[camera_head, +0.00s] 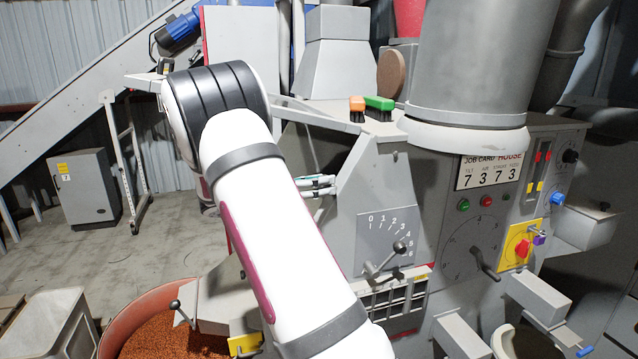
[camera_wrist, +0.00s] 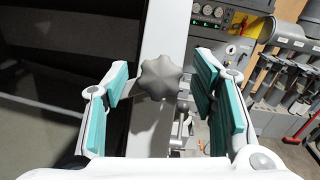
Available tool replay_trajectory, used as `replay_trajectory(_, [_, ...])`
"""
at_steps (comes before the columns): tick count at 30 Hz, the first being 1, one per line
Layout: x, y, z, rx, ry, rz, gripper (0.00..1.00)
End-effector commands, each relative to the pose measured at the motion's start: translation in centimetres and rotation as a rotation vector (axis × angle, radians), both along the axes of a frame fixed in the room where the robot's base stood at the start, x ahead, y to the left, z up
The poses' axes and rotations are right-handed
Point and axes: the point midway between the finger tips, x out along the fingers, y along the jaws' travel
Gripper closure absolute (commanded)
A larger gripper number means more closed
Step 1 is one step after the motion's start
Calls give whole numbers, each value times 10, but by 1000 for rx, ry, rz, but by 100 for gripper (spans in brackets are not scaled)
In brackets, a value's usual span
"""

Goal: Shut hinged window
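My gripper (camera_wrist: 162,82) is open in the wrist view, its teal-padded fingers spread to either side. A grey lobed knob (camera_wrist: 160,76) shows between the fingertips, with a gap on both sides; I cannot tell how far ahead it is. The knob sits against a pale upright strip (camera_wrist: 150,125), with a dark surface (camera_wrist: 50,60) to its left. This may be the window and its frame, but the views do not show its hinge or opening clearly. In the head view, my gripper's teal fingers (camera_head: 318,184) show beside the grey machine, and my arm hides the rest.
The machine has a numbered dial plate with a lever (camera_head: 399,247) and a panel with a red knob (camera_head: 522,249). Two brushes (camera_head: 379,103) lie on its ledge. A round tub of orange granules (camera_head: 175,338) stands below. Tools hang at right in the wrist view (camera_wrist: 285,80).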

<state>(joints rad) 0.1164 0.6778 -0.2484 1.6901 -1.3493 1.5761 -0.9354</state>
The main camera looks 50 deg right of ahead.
Motion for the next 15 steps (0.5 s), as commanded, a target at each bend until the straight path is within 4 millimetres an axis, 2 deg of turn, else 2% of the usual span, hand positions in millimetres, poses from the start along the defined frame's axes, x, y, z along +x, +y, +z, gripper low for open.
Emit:
replay_trajectory(1, [0, 0, 0, 0, 0, 0, 63])
replay_trajectory(6, [0, 0, 0, 0, 0, 0, 100])
replay_trajectory(15, [1, 0, 0, 1, -1, 1, 100])
